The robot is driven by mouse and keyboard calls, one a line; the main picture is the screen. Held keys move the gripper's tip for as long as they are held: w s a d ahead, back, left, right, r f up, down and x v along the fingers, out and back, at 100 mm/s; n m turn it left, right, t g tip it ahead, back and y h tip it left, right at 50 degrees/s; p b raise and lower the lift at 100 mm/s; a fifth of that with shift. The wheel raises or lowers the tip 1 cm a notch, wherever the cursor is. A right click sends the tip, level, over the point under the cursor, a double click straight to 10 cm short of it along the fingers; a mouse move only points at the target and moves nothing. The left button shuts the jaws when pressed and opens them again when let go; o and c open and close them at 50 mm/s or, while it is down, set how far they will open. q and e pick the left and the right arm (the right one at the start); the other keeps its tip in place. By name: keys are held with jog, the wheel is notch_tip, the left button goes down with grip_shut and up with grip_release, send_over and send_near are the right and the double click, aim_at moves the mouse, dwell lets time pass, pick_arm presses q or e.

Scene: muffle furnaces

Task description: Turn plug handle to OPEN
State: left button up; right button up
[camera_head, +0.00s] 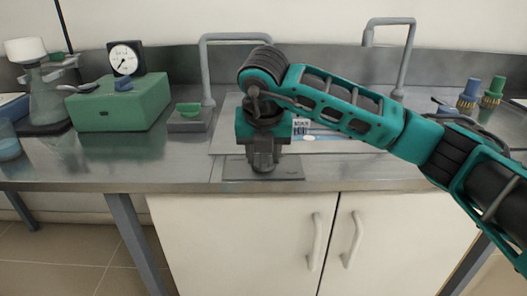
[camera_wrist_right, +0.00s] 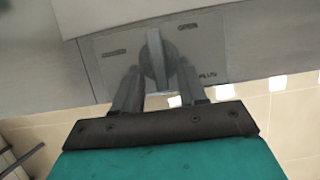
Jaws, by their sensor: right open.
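The plug handle (camera_wrist_right: 155,45) is a grey upright bar on a round base, fixed to a grey plate (camera_wrist_right: 100,76) in the right wrist view. My right gripper (camera_wrist_right: 158,70) is open, with one finger on each side of the bar's near end. I cannot tell whether they touch it. In the head view, my right gripper (camera_head: 263,166) points down over the plate (camera_head: 284,172) and hides the handle. My left gripper is out of view.
The plate lies near the front edge of the steel bench (camera_head: 180,172), above white cabinet doors (camera_head: 240,235). A green box with a dial (camera_head: 120,108) and a flask (camera_head: 47,98) stand at the left. Grey bent pipes (camera_head: 205,70) rise behind. Blue (camera_head: 468,92) and green fittings (camera_head: 493,92) stand right.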

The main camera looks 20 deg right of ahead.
jog(key=shift+r, duration=0.15)
jog(key=p+v, duration=0.2)
jog(key=v, duration=1)
jog(key=shift+s+r, duration=0.2)
jog(key=shift+r, duration=0.1)
jog(key=shift+a, duration=0.15)
